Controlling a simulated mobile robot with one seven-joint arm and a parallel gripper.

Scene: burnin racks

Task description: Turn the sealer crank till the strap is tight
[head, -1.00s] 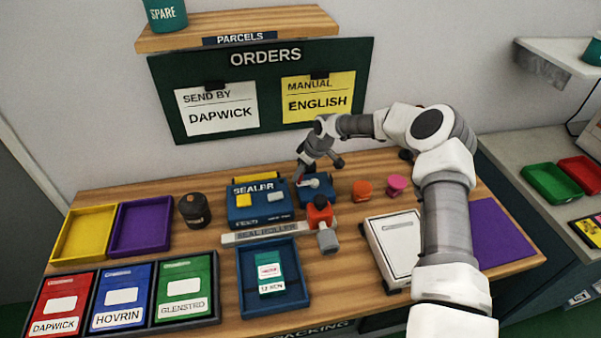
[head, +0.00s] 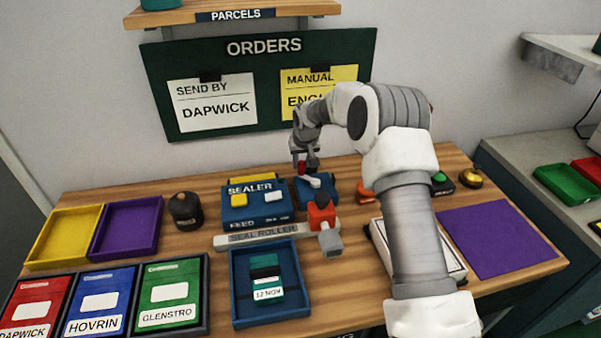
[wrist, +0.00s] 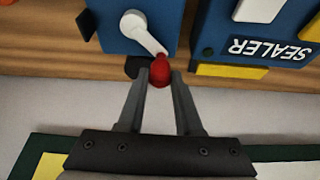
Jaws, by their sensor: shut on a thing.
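The sealer (head: 257,208) is a blue box with a yellow button and a white button. Beside it stands a smaller blue crank box (head: 325,193) with a white crank arm (head: 316,182), which also shows in the wrist view (wrist: 143,33). The crank's red knob (wrist: 160,70) sits between the fingertips of my gripper (wrist: 161,77), which is shut on it. In the head view my gripper (head: 307,168) points down at the crank. A green parcel (head: 266,277) labelled 12 NOV lies in a blue tray (head: 239,290). A dark band crosses it; I cannot tell how tight it is.
A dark canister (head: 186,211) is to the left. The orders board (head: 155,90) is on the wall behind. A purple mat (head: 497,239) lies clear at right.

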